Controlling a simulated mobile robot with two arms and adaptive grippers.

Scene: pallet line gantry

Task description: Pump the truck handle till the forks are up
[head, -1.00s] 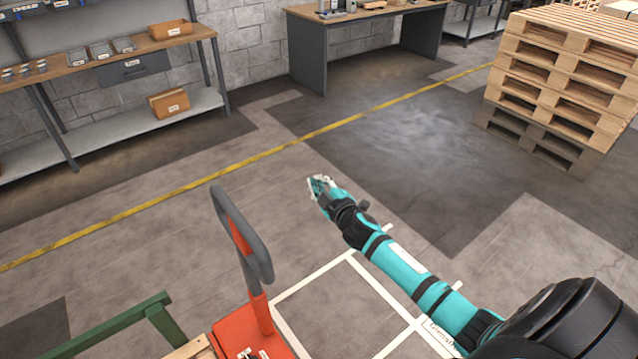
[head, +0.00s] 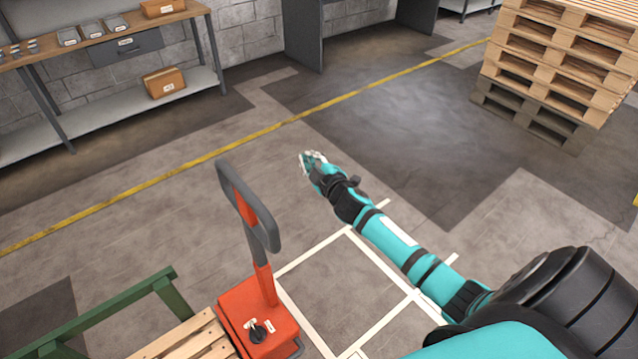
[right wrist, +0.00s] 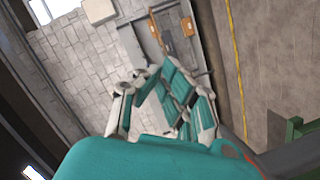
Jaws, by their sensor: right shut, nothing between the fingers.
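The pallet truck's handle (head: 250,205) is a grey loop on a red-orange stem, standing up and leaning a little. It rises from the red truck body (head: 257,318), which has a small black knob on top. My right gripper (head: 306,160) is held out to the right of and beyond the handle loop, apart from it, shut and empty. Its fingers (right wrist: 165,95) also show in the right wrist view, with nothing between them. The forks are not visible in these views. My left gripper is not in view.
A wooden pallet (head: 190,340) lies beside the truck, with a green frame (head: 110,310) at the left. A pallet stack (head: 555,70) stands at the back right. A shelf bench (head: 110,50) lines the wall. The floor beyond the handle is clear.

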